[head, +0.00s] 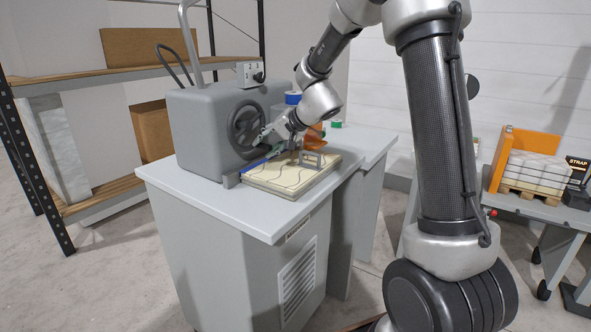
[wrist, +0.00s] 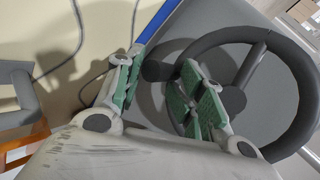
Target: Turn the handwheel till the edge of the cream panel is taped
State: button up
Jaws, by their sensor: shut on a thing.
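The dark handwheel (head: 243,127) is on the front of the grey machine housing (head: 200,127). In the wrist view its rim (wrist: 308,92) fills the right side. My gripper (head: 262,137) is at the wheel's lower right; its green-padded fingers (wrist: 160,88) are closed around the wheel's dark knob (wrist: 154,69), partly hidden by them. The cream panel (head: 283,178) lies flat on the bench right of the wheel, with dark wavy lines on it. A blue strip (wrist: 156,22) runs along its wheel-side edge; how far the strip covers that edge is hidden.
A grey bracket (head: 320,157) stands on the panel, with an orange part (head: 314,134) behind. A blue roll (head: 292,97) and a green roll (head: 336,124) are beyond. A shelf rack (head: 100,80) stands left; a cart with stacked packs (head: 535,172) is right. The bench's front corner is bare.

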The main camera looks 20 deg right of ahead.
jog(key=shift+a+f, duration=0.1)
jog(key=shift+a, duration=0.05)
grip_shut()
jog(key=shift+s+a+f, duration=0.5)
jog(key=shift+s+a, duration=0.1)
jog(key=shift+a, duration=0.05)
jog(key=shift+s+a+f, duration=0.25)
jog(key=shift+s+a, duration=0.35)
jog(key=shift+a, duration=0.1)
jog(key=o, duration=1.1)
grip_release()
jog(key=shift+c, duration=0.2)
jog(key=shift+o, duration=0.6)
jog(key=shift+w, duration=0.1)
